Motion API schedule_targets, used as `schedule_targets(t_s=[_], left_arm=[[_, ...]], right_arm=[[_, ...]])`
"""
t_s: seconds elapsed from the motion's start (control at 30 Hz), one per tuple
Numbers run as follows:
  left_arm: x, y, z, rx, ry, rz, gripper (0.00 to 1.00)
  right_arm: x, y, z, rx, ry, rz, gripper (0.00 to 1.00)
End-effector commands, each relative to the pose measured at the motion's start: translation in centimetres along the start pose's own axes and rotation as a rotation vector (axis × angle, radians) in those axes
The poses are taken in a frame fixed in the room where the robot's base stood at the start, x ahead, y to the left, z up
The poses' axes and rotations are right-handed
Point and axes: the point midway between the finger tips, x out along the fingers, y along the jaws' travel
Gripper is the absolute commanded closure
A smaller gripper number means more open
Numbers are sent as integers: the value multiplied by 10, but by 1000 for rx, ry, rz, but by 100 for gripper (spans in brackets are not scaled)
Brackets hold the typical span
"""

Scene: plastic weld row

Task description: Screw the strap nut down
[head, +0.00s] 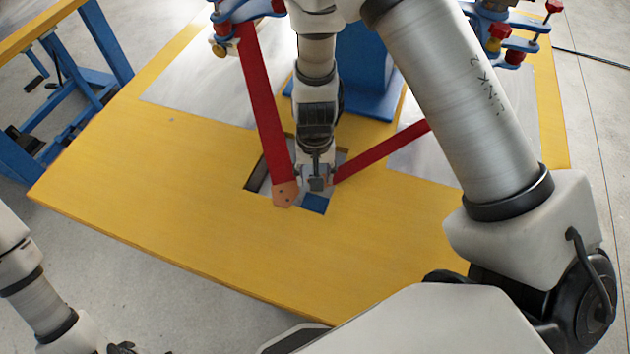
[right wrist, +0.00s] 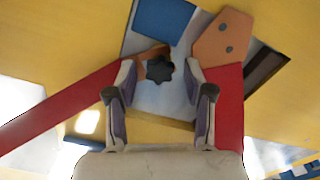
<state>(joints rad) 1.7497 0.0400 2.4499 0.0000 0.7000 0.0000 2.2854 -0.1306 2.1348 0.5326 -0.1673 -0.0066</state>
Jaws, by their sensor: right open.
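The strap nut (right wrist: 159,69) is a dark, lobed knob in the right wrist view, at the tan end of one red strap (right wrist: 62,106). That strap also shows in the head view (head: 385,150). A second red strap (head: 263,100) ends in a tan tab (head: 285,194) with two dark holes, lying apart from the nut. My right gripper (right wrist: 161,76) is open, its fingers on either side of the nut in the picture; contact cannot be told. In the head view my right gripper (head: 316,182) hides the nut. Only a sliver of my left gripper (head: 121,348) shows at the bottom edge.
The yellow tabletop (head: 190,220) has a recess with a grey plate and a blue square (head: 315,204) beside the nut. Blue and red clamps (head: 500,35) stand at the back. The front left of the table is clear.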

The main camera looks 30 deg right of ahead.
Motion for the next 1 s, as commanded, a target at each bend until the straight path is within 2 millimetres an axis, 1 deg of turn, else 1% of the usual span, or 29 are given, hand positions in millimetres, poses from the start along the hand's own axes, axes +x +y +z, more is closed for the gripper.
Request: schedule_targets(t_s=[0.03,0.17,0.3,0.4,0.5,0.6,0.73,0.8,0.9,0.93,0.97,1.0], left_arm=[[16,0,0,0,0,0,23],[34,0,0,0,0,0,23],[54,0,0,0,0,0,23],[67,0,0,0,0,0,23],[71,0,0,0,0,0,23],[69,0,0,0,0,0,23],[68,0,0,0,0,0,23],[64,0,0,0,0,0,23],[66,0,0,0,0,0,23],[66,0,0,0,0,0,23],[66,0,0,0,0,0,23],[66,0,0,0,0,0,23]], right_arm=[[7,0,-1,-77,4,-1,48],[7,0,-1,-296,3,-1,48],[7,-1,0,-554,3,-1,48],[6,-1,0,-756,3,-1,48],[3,-1,0,-898,1,-2,48],[-1,-1,0,-932,0,-2,48],[-1,-1,0,-929,-1,-2,48],[-2,-1,0,-928,-2,-2,48],[0,-1,0,-927,0,-2,48],[0,-1,0,-926,0,-2,51],[0,-1,0,-926,0,-2,62],[0,-1,0,-926,0,-2,76]])
